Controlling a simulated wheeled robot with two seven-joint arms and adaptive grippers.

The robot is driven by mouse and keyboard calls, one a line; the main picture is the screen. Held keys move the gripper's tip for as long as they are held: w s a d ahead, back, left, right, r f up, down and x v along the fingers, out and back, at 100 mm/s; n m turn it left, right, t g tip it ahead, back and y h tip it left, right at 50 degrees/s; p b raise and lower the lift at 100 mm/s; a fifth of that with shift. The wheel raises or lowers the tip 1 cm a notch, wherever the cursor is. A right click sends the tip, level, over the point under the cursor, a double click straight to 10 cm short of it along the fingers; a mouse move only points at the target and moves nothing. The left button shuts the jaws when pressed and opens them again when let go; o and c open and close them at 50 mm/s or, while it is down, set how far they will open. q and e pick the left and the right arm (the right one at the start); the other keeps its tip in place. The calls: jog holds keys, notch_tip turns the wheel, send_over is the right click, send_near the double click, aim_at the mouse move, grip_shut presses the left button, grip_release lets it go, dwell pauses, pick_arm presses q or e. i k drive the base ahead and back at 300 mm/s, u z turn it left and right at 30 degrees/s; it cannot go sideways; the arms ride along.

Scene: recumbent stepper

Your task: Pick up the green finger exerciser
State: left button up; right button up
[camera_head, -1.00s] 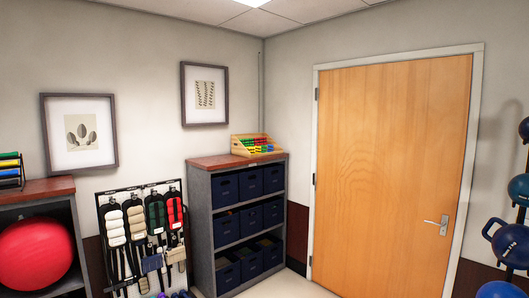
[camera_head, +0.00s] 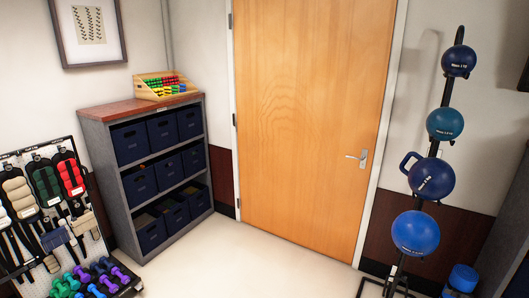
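A wooden tiered rack (camera_head: 163,86) with rows of small red, green, yellow and blue pieces stands on top of the grey shelf unit in the corner. Its green pieces (camera_head: 153,82) are in the upper rows. They are too small to tell whether they are finger exercisers. Neither of my grippers is in view.
The grey shelf unit (camera_head: 123,190) has a wooden top and holds several dark blue bins. A weight rack (camera_head: 58,206) with dumbbells stands at left. A ball stand (camera_head: 443,110) stands right of the closed wooden door (camera_head: 310,120). The floor (camera_head: 240,262) between is clear.

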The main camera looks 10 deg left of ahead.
aim_at(173, 87)
jog(key=u, duration=0.25)
jog(key=i, duration=2.35)
jog(key=u, duration=0.8)
jog(key=i, duration=2.25)
jog(key=u, duration=0.4)
